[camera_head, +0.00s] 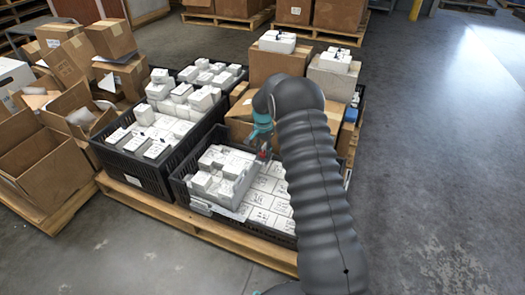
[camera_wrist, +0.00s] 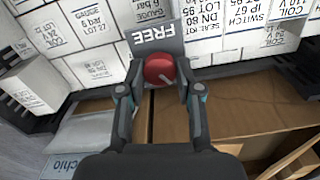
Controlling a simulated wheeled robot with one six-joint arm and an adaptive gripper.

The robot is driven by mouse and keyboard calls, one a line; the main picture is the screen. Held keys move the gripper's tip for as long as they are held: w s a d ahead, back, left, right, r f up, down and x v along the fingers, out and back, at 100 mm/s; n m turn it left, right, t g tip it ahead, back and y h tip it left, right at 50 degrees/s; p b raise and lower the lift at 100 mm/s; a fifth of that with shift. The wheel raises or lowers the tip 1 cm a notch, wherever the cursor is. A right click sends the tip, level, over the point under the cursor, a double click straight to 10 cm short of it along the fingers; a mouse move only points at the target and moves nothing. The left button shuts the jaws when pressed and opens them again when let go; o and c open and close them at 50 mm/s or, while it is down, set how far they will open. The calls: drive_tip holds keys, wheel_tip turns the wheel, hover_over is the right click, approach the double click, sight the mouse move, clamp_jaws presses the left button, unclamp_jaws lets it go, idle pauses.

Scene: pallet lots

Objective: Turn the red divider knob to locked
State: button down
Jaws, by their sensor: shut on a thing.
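The red divider knob (camera_wrist: 159,68) sits on a dark plate (camera_wrist: 153,42) with the word FREE, which reads upside down in the wrist view. A pale pointer line shows on the knob's face, slanting toward the picture's lower right. No "locked" word is visible. My gripper (camera_wrist: 160,88) has one finger on each side of the knob and is shut on it. In the head view the knob (camera_head: 263,155) is a small red spot at the back of the front black crate (camera_head: 190,190), and my arm hides much of that area.
White labelled boxes (camera_head: 222,172) fill the front crate around the plate. A second black crate (camera_head: 128,172) of boxes stands to its left. Cardboard boxes (camera_head: 278,62) stand behind. All rest on a wooden pallet (camera_head: 225,240). Open floor (camera_head: 440,150) lies to the right.

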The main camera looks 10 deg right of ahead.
sight(264, 152)
drive_tip(key=shift+w+d+r+m, duration=0.15)
drive_tip(key=shift+w+m, duration=0.05)
drive_tip(key=shift+m, duration=1)
drive_tip(key=c, duration=0.8)
unclamp_jaws()
drive_tip(key=shift+o, duration=0.2)
drive_tip(key=shift+s, duration=0.1)
wheel_tip(264, 152, up, 12)
